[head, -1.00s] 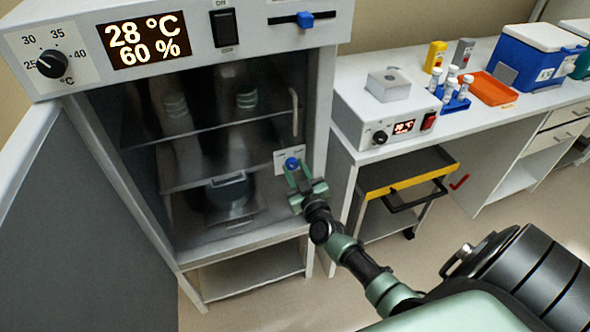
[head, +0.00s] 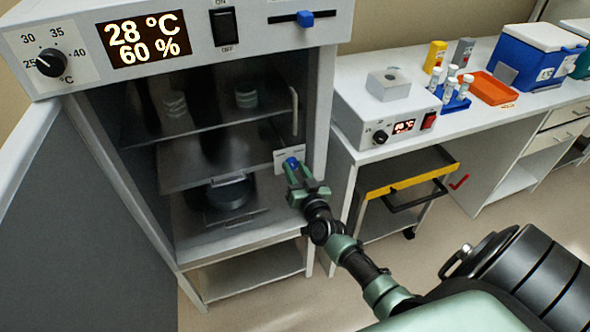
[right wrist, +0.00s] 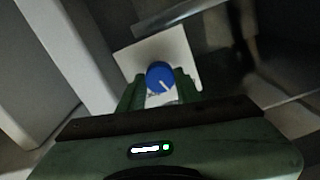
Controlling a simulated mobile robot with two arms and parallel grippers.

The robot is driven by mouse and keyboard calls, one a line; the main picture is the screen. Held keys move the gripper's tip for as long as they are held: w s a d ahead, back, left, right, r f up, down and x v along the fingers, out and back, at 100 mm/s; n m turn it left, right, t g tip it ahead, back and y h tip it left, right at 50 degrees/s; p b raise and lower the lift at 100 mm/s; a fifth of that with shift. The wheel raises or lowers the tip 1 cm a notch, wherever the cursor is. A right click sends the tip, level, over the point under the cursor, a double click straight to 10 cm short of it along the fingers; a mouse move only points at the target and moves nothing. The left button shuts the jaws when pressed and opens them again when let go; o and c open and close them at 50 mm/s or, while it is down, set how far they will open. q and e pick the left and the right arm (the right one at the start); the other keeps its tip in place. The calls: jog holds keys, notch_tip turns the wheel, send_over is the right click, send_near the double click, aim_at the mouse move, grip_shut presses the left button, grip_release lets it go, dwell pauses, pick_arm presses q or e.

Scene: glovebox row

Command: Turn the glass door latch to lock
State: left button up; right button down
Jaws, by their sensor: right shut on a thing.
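The latch is a round blue knob (head: 291,163) on a white plate (head: 281,158), at the right edge of the glass door (head: 215,150) of the cabinet. My right gripper (head: 295,170) is shut on the blue knob. In the right wrist view the knob (right wrist: 160,76) sits between the two green fingers, and its white pointer line slants down to the right. The plate (right wrist: 180,47) shows behind it, with its lettering partly hidden by the gripper. The glass door looks closed over the shelves. My left gripper is not in view.
A vertical handle (head: 294,111) is on the door above the latch. A grey outer door (head: 60,215) stands swung open at the left. A cart with a yellow edge (head: 410,180) and a bench (head: 350,65) with lab items stand to the right.

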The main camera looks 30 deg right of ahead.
jog(key=m+b, duration=0.1)
jog(key=m, duration=0.5)
jog(key=shift+m, duration=0.3)
jog(key=m+b, duration=0.1)
jog(key=m, duration=0.4)
jog(key=shift+m, duration=0.6)
jog(key=c, duration=1)
grip_release()
jog(key=shift+s, duration=0.1)
jog(key=v, duration=0.7)
jog(key=shift+s+b, duration=0.35)
jog(key=shift+b, duration=0.1)
